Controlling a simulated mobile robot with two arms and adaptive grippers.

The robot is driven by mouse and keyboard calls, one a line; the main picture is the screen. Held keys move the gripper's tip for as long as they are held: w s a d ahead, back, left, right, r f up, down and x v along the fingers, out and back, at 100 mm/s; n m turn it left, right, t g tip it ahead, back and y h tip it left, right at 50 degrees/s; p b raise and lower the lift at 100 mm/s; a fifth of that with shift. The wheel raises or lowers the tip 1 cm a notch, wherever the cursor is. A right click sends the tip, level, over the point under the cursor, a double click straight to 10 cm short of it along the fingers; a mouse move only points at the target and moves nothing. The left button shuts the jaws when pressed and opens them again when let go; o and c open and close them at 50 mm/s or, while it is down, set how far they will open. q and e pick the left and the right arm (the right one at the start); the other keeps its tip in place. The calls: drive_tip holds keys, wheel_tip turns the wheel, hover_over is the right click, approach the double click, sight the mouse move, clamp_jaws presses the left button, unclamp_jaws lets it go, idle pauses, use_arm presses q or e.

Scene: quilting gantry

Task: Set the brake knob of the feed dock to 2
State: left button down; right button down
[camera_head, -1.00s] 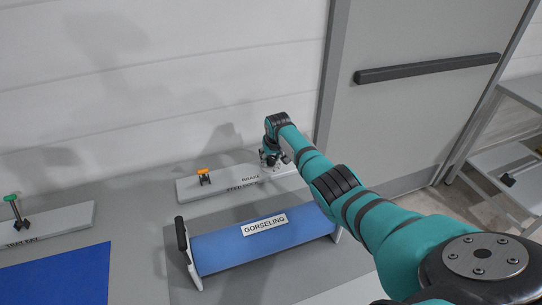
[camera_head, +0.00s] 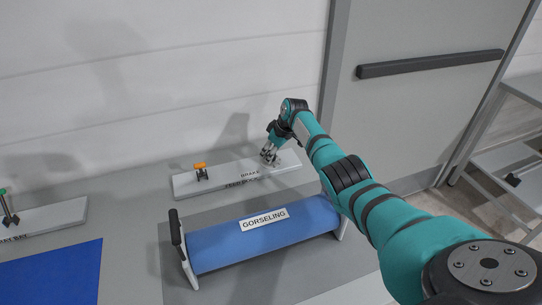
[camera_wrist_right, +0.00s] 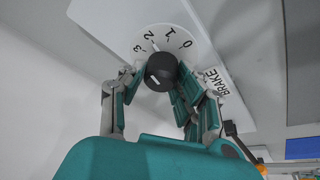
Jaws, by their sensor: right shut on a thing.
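The feed dock (camera_head: 225,181) is a pale slanted panel against the wall, lettered BRAKE and FEED DOCK. My right gripper (camera_head: 270,156) is at its right end and hides the knob in the head view. In the right wrist view the black brake knob (camera_wrist_right: 161,71) sits on a white round dial (camera_wrist_right: 181,33) marked 0, 1, 2 and 3. My right gripper (camera_wrist_right: 158,88) is shut on the knob, one finger on each side. A white mark shows on the knob; I cannot tell for certain which number it points to. My left gripper is out of view.
An orange-topped part (camera_head: 200,170) stands at the panel's left end. A blue roll labelled GORSELING (camera_head: 262,238) lies in front. Another panel with a green-topped lever (camera_head: 8,205) and a blue sheet (camera_head: 50,277) are at left. A grey door (camera_head: 405,110) stands behind my arm.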

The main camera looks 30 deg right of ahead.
idle(0.5)
drive_tip(key=c, duration=0.9)
unclamp_jaws()
drive_tip(key=shift+c, duration=0.2)
drive_tip(key=v, duration=1.2)
drive_tip(key=shift+w, duration=0.1)
